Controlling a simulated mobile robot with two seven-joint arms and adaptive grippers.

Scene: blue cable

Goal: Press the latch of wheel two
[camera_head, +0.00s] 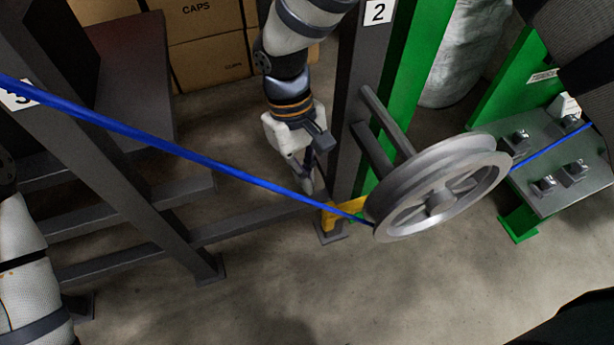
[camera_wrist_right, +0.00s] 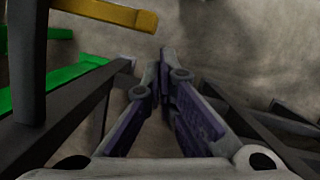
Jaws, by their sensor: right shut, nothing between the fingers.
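The grey spoked wheel (camera_head: 440,190) is mounted beside the dark post marked with a number 2 sign (camera_head: 377,12). A yellow bar (camera_head: 345,213), which looks like the latch, is low on that post, left of the wheel. It also shows in the right wrist view (camera_wrist_right: 108,13), at the upper left, ahead of the fingers. My right gripper (camera_head: 309,186) is shut and empty, pointing down just left of the post and slightly above the yellow bar. It seems apart from the bar. Its fingers fill the middle of the wrist view (camera_wrist_right: 160,72). My left gripper is out of view.
A taut blue cable (camera_head: 180,152) runs from upper left to the wheel's underside, close to my right fingertips. Dark metal frames (camera_head: 120,180) stand left. A green stand with a grey plate (camera_head: 590,180) is right. Cardboard boxes (camera_head: 210,60) are behind.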

